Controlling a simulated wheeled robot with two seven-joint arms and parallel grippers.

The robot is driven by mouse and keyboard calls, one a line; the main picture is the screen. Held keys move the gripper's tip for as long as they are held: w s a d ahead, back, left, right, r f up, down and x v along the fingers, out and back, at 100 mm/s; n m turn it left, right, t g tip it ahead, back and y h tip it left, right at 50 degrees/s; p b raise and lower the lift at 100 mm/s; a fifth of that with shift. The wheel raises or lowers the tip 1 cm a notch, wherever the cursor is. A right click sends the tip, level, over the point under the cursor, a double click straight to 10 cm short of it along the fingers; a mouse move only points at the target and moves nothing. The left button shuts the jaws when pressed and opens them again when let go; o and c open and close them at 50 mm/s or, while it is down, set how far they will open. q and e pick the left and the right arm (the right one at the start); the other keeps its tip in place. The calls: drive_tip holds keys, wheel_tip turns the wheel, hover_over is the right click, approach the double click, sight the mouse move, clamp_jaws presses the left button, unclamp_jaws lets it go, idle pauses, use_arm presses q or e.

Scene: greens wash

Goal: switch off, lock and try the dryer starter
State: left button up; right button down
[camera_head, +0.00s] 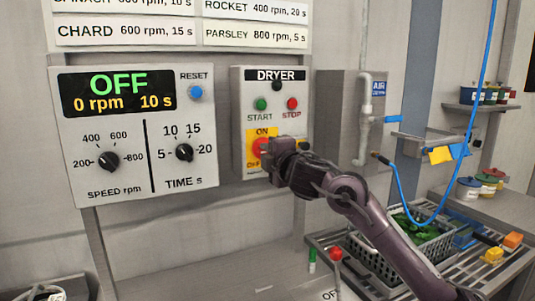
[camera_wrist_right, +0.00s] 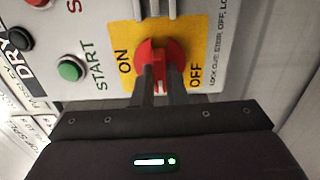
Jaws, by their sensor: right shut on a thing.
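The dryer starter box (camera_head: 240,90) is on the wall, labelled DRYER, with a green START button (camera_head: 260,104) and a red STOP button (camera_head: 292,104). Below them is a yellow plate (camera_wrist_right: 196,40) marked ON and OFF with a red rotary switch (camera_wrist_right: 174,52). My right gripper (camera_wrist_right: 160,82) is shut on the switch's red handle, fingers on either side. I cannot tell exactly which mark the handle points to. My left gripper is not in view.
The control panel (camera_head: 130,130) left of the starter reads OFF, 0 rpm, 10 s. A basket of greens (camera_head: 437,246) stands on the rack at lower right. A red-topped item (camera_head: 335,254) and a green one (camera_head: 312,262) stand near its left edge. A blue hose (camera_head: 475,110) hangs at right.

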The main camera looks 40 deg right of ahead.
drive_tip(key=shift+a+f, duration=0.1)
drive_tip(key=shift+f, duration=0.05)
drive_tip(key=c, duration=1.5)
unclamp_jaws()
drive_tip(key=shift+s, duration=0.1)
drive_tip(key=b+v, duration=0.1)
drive_tip(key=v, duration=0.6)
drive_tip(key=shift+s+b, duration=0.3)
